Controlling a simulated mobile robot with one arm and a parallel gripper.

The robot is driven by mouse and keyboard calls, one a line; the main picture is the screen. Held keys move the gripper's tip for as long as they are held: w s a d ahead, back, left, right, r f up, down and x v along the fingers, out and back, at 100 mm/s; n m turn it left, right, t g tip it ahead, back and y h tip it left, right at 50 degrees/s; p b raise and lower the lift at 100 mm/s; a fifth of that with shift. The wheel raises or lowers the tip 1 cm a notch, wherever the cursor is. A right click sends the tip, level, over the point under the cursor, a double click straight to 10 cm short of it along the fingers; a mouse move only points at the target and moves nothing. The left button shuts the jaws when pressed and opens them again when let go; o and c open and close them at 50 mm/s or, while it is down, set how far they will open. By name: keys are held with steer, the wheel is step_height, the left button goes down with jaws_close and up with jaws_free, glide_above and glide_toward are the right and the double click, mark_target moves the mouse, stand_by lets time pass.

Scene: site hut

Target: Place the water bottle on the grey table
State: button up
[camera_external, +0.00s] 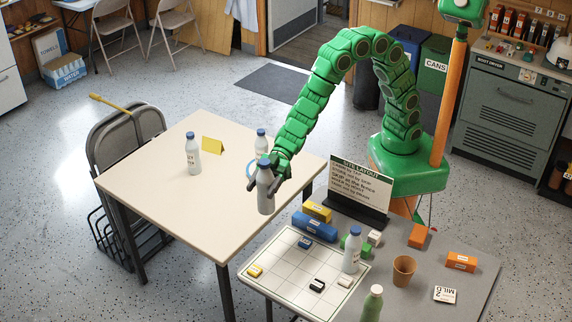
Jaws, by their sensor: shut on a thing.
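I cannot tell the bottle's exact height. Two similar blue-capped bottles stand on the cream table, one at left (193,158) and one behind my gripper (261,143). Another blue-capped bottle (352,252) stands on the white grid board on the grey table. The held bottle's label is not readable.
A yellow card (212,145) stands on the cream table.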

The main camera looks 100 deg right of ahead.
steer(key=s+a+f+n+g+y, duration=0.1)
steer(key=s+a+n+g, duration=0.2)
steer(key=s+a, duration=1.25)
steer(key=s+a+n+g+y, duration=0.25)
steer(key=s+a, duration=0.95)
steer(key=s, duration=0.7)
step_height(320, 180, down, 21)
steer(key=shift+a+h, duration=0.2)
steer(key=shift+h, duration=0.25)
steer(key=shift+w+m, duration=0.1)
steer(key=shift+m, duration=0.15)
steer(key=o, duration=1.4)
